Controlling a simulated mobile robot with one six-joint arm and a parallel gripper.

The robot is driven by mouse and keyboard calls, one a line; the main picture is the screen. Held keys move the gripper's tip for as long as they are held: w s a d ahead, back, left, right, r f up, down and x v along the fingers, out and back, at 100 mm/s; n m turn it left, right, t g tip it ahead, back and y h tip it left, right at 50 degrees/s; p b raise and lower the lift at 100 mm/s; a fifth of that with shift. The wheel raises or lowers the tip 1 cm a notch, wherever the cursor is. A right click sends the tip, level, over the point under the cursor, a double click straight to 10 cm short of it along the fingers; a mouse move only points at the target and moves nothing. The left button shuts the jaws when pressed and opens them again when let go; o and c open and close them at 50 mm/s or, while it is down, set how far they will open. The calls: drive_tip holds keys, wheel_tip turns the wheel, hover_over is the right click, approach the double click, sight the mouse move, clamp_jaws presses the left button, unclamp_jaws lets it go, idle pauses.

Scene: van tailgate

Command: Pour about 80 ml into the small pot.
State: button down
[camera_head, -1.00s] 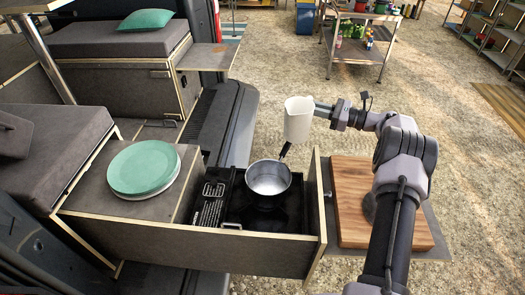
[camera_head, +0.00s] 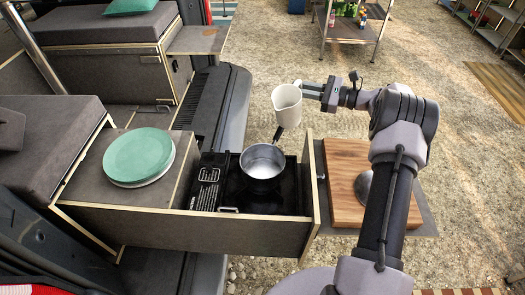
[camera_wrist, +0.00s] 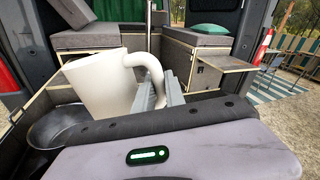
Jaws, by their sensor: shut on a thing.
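A white jug (camera_head: 287,107) is held in the air above and a little right of the small pot, tilted slightly. My gripper (camera_head: 306,89) is shut on its handle; in the wrist view the handle (camera_wrist: 152,70) sits at my gripper's fingers (camera_wrist: 160,92). The small metal pot (camera_head: 262,163) stands upright on the black stove (camera_head: 232,190) in the pull-out drawer, its dark handle pointing back and right. The pot also shows in the wrist view (camera_wrist: 60,127), below left of the jug. No stream of liquid shows, and the jug's contents are hidden.
Green and white plates (camera_head: 139,157) lie stacked on the counter to the left. A wooden board (camera_head: 347,180) with a grey round thing (camera_head: 366,188) is right of the drawer. The drawer's end panel (camera_head: 309,190) stands beside the stove. A shelf cart (camera_head: 352,32) is at the back.

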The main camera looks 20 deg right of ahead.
sight(300, 84)
drive_tip(key=shift+s+a+r+n, duration=0.2)
drive_tip(key=shift+a+r+n, duration=0.05)
drive_tip(key=shift+r+n, duration=0.05)
drive_tip(key=shift+s+a+r+n+h+p, duration=0.15)
drive_tip(key=shift+s+a+r+n+p, duration=0.2)
drive_tip(key=shift+r+p, duration=0.2)
drive_tip(key=shift+s+a+r+n+h+p, duration=0.15)
drive_tip(key=shift+s+a+r+n+p, duration=0.1)
drive_tip(key=shift+r+n+p, duration=0.3)
drive_tip(key=shift+s+a+r+n+b, duration=0.25)
drive_tip(key=shift+s+a+n+b, duration=0.05)
drive_tip(key=shift+s+a+n, duration=0.45)
drive_tip(key=shift+s+a+r+n+h, duration=0.35)
drive_tip(key=shift+s+a+n+h, duration=0.15)
drive_tip(key=shift+n, duration=0.45)
drive_tip(key=shift+a+b, duration=0.15)
drive_tip(key=shift+b, duration=0.15)
drive_tip(key=shift+s+a+r+n+h+b, duration=0.15)
drive_tip(key=shift+s+a+n+b, duration=0.15)
drive_tip(key=shift+n, duration=0.3)
drive_tip(key=shift+s+a+r+n+h+b, duration=0.1)
drive_tip(key=shift+s+a+n+h+b, duration=0.1)
drive_tip(key=shift+s+a+n, duration=0.3)
